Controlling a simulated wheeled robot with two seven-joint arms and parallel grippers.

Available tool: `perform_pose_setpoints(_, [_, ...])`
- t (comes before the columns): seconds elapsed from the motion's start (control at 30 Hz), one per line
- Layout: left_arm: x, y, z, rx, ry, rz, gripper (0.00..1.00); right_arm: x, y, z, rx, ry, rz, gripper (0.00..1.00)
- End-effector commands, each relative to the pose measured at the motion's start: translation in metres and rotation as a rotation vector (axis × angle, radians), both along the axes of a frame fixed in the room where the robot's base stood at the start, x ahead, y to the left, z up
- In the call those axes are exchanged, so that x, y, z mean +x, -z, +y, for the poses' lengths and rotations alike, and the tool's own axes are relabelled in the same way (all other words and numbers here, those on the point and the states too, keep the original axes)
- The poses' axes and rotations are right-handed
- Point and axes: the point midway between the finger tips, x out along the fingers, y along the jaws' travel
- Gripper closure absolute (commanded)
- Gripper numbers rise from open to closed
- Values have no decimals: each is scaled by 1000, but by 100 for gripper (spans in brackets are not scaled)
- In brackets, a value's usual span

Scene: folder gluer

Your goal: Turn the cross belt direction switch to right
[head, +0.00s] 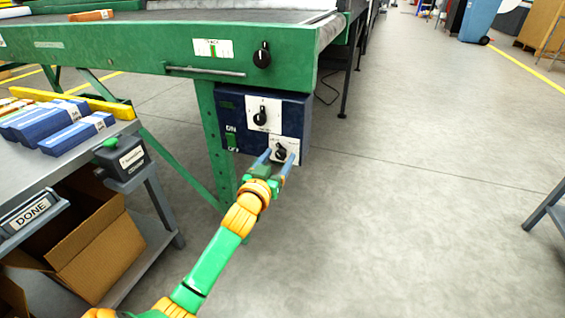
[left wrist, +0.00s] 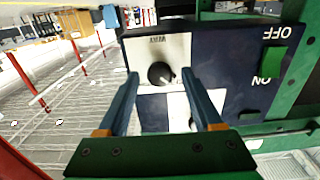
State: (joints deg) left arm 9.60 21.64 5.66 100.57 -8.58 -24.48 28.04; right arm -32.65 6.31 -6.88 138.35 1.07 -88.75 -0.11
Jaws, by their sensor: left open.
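A dark blue control box (head: 300,113) hangs under the green machine's front beam. It carries an upper black knob (head: 262,117) on a white plate and a lower black knob (head: 281,152) on another. The labels are too small to read, so I cannot confirm which is the cross belt direction switch. My left gripper (head: 277,157) is open at the lower knob, one finger on each side. In the left wrist view, upside down, this knob (left wrist: 160,75) shows between the fingertips. I cannot tell whether they touch it. My right gripper is not in view.
A green ON/OFF switch (head: 231,141) is on the box's left. Another black knob (head: 262,55) sits on the green beam (head: 140,48) above. A grey bench (head: 80,150) with blue cartons stands at left, a cardboard box (head: 95,250) below.

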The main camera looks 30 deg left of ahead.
Motion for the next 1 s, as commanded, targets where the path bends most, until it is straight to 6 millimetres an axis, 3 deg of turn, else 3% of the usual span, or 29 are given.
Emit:
perform_pose_setpoints(0.37, [7, 0, 2, 0, 0, 1, 36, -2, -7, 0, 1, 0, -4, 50])
perform_pose_setpoints(0.6, [7, 0, 2, 0, 0, 1, 100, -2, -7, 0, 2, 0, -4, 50])
perform_pose_setpoints(0.87, [7, -1, 2, 14, 0, 5, 100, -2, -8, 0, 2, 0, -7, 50])
perform_pose_setpoints(1.0, [7, -1, 2, 60, 0, 19, 100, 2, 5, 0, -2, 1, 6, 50])
